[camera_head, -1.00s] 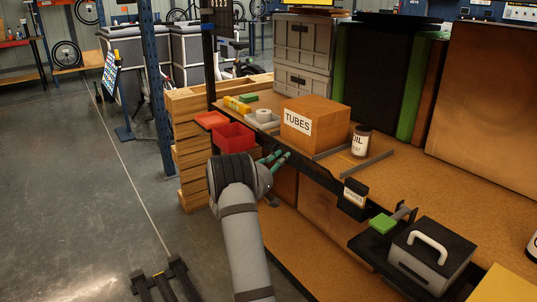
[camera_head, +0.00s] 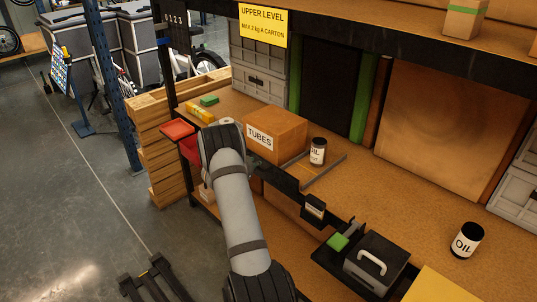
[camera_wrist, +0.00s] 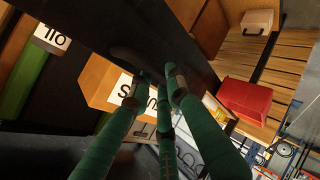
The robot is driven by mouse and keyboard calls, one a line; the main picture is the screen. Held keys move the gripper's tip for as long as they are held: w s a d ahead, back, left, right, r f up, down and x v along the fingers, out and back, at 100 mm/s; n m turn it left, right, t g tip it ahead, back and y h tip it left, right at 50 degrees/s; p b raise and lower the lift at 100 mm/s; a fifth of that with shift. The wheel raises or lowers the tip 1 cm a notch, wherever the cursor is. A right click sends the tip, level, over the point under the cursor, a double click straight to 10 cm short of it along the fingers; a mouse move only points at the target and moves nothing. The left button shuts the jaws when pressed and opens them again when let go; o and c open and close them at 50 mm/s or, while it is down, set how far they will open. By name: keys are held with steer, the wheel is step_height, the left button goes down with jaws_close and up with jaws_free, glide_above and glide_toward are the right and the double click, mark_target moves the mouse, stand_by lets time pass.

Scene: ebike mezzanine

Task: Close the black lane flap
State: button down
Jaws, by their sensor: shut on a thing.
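The black lane flap (camera_head: 283,183) appears as a dark strip along the bench's front edge, before the TUBES box. In the wrist view a broad black strip (camera_wrist: 190,48), which I take to be the flap, crosses from upper left to centre. My gripper (camera_wrist: 160,82) has green fingers, and their tips are closed together against this strip near a dark raised part. The exact contact is hard to see in the shadow. In the head view my arm hides the fingers and the flap's left end.
The TUBES box (camera_head: 277,136) and an oil can (camera_head: 318,151) stand on the bench behind the strip. A red bin (camera_wrist: 245,100) is beside my gripper. The upper shelf (camera_head: 400,40) overhangs the bench.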

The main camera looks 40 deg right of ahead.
steer(key=shift+w+r, duration=0.1)
steer(key=shift+r, duration=0.2)
steer(key=shift+d+f, duration=0.15)
steer(key=shift+f, duration=0.05)
steer(key=c, duration=1.9)
jaws_free()
steer(key=v, duration=1.2)
steer(key=shift+r, duration=0.1)
